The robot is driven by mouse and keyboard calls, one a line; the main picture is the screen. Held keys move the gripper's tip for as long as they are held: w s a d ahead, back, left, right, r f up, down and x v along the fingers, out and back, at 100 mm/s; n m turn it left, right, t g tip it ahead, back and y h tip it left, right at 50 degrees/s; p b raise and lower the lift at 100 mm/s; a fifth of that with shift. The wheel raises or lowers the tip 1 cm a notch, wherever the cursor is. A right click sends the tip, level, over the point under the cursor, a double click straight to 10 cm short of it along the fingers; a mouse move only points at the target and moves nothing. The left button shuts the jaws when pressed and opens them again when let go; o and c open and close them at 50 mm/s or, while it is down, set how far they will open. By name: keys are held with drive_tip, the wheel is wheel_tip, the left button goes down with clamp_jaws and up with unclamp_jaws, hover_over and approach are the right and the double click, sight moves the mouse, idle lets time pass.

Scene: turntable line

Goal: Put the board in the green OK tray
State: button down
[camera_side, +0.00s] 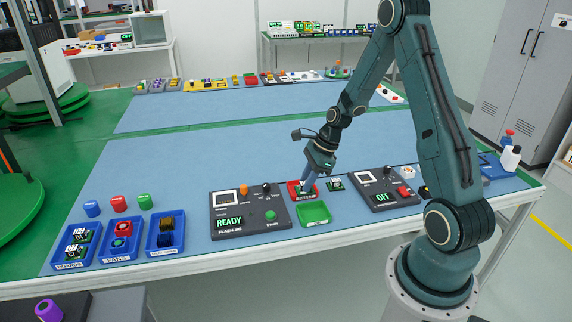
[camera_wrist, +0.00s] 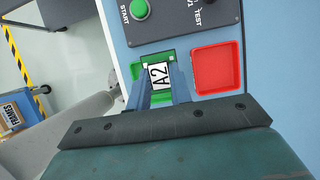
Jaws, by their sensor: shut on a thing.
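My gripper (camera_side: 306,184) is shut on a small green board (camera_wrist: 157,76) with a white A2 label. The board is between the two fingers (camera_wrist: 161,86) in the wrist view. The green tray (camera_side: 314,213) lies near the front edge of the table. In the wrist view the green tray (camera_wrist: 136,72) shows past the board, which hides much of it. In the side view the gripper and board overlap the red tray (camera_side: 293,187) behind, but the red tray (camera_wrist: 217,68) looks empty in the wrist view. The board's exact height above the green tray is hard to tell.
A flashing unit (camera_side: 240,225) reading READY stands left of the trays. Blue bins (camera_side: 120,257) stand at the left front. Open blue mat lies behind.

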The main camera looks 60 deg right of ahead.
drive_tip(key=s, duration=0.1)
drive_tip(key=s+f, duration=0.1)
drive_tip(key=s, duration=0.1)
drive_tip(key=shift+s+a, duration=0.15)
drive_tip(key=shift+f, duration=0.1)
drive_tip(key=shift+f, duration=3)
drive_tip(key=c, duration=1.2)
unclamp_jaws()
drive_tip(key=shift+r, duration=0.1)
